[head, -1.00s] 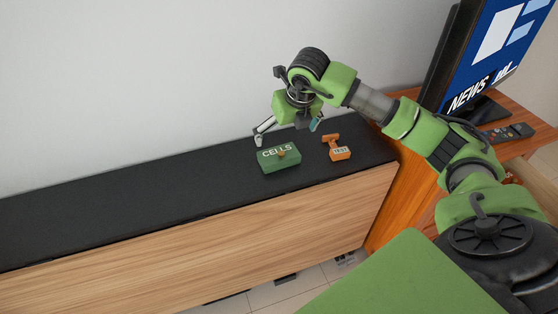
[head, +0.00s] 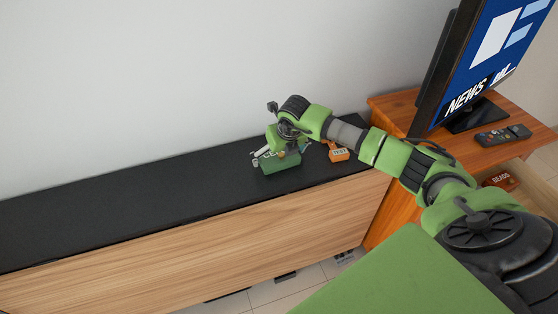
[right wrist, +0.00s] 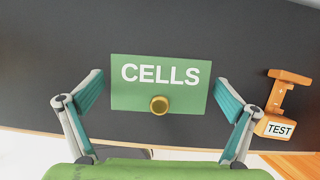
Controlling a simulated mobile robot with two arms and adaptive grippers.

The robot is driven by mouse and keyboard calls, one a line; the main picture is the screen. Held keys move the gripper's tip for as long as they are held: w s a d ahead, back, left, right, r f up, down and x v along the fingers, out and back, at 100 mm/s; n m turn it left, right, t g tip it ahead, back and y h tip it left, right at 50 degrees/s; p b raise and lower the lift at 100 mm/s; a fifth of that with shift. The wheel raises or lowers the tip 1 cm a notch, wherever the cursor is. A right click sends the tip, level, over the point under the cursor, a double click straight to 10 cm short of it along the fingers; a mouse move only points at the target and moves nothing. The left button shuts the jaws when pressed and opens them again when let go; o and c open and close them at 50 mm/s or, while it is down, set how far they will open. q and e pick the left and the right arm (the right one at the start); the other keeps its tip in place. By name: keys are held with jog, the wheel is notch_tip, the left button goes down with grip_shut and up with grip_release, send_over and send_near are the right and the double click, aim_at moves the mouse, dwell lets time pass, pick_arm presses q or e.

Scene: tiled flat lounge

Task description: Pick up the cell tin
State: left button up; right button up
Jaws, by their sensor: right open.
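The cell tin (head: 281,166) is a green box on the black top of a low cabinet in the head view. In the right wrist view the cell tin (right wrist: 145,98) shows the word CELLS and a brass knob (right wrist: 159,105). My right gripper (head: 281,157) is just above the tin and hides part of it. In the right wrist view my right gripper (right wrist: 161,102) is open, with one finger on each side of the tin and a gap to both. I cannot tell whether the fingertips are level with it. My left gripper is not in view.
An orange tester marked TEST (head: 339,154) lies just right of the tin; it also shows in the right wrist view (right wrist: 280,112). A wooden stand at right holds a screen (head: 487,60) and a remote (head: 503,135). The black cabinet top (head: 120,205) is clear to the left.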

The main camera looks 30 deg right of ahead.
jog(key=c, duration=1.1)
jog(key=shift+r, duration=0.15)
